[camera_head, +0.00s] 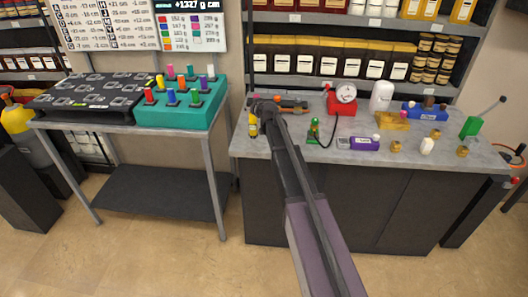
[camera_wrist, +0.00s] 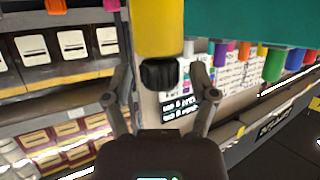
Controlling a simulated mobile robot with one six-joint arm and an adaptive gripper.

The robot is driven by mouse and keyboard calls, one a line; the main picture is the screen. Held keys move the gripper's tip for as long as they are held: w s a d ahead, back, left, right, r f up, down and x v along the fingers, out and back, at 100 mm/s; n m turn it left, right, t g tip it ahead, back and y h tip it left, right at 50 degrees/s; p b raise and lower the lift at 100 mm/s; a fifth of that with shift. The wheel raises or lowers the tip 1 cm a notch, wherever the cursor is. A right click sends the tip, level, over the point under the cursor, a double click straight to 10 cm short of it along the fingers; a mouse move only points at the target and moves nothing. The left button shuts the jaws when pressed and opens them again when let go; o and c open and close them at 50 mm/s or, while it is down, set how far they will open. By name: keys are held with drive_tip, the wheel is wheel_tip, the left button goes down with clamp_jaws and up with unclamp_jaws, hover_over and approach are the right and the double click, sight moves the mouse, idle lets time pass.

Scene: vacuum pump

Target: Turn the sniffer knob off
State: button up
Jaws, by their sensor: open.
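A yellow cylinder (camera_head: 253,129) stands near the left front corner of the grey bench. In the wrist view, which is upside down, the yellow cylinder (camera_wrist: 158,27) shows large, with a black ribbed knob (camera_wrist: 158,73) on its end; I take this as the sniffer knob. My gripper (camera_head: 262,106) is over that bench corner at the cylinder's top. In the wrist view my gripper (camera_wrist: 160,75) is open, one finger on each side of the black knob, with visible gaps. I cannot read the knob's setting. In the head view my gripper hides most of the knob.
On the grey bench (camera_head: 300,153), a green device (camera_head: 313,131), a red gauge (camera_head: 341,104), a purple device (camera_head: 358,143) and several small items stand to the right. A teal box (camera_head: 180,116) with coloured pegs sits on the left table. Shelves stand behind.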

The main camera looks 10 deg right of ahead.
drive_tip(key=shift+n+g+y, duration=0.3)
drive_tip(key=shift+n+y, duration=0.5)
drive_tip(key=shift+y, duration=0.1)
drive_tip(key=shift+w+n+g+y, duration=0.1)
drive_tip(key=shift+n+g+y, duration=0.4)
drive_tip(key=shift+n+y, duration=0.55)
drive_tip(key=p+v, duration=0.6)
drive_tip(key=v, duration=0.9)
drive_tip(key=s+a+f+m+g+h+p, duration=0.1)
drive_tip(key=s+a+g, duration=0.3)
drive_tip(key=s, duration=0.6)
drive_tip(key=s+a+f+m+g+h+p, duration=0.1)
drive_tip(key=s+a+f+g+p, duration=0.2)
drive_tip(key=s, duration=0.7)
drive_tip(key=shift+a+g+p, duration=0.5)
drive_tip(key=shift+a, duration=0.25)
drive_tip(key=shift+w+f+m+h, duration=0.1)
drive_tip(key=shift+m+h, duration=0.15)
drive_tip(key=s+d+f+m+g+h, duration=0.1)
drive_tip(key=s+f+m+g+h, duration=0.1)
drive_tip(key=s, duration=1.1)
drive_tip(key=shift+s+d+m+g+h, duration=0.4)
drive_tip(key=shift+m+g+h, duration=0.3)
drive_tip(key=shift+g+h, duration=0.25)
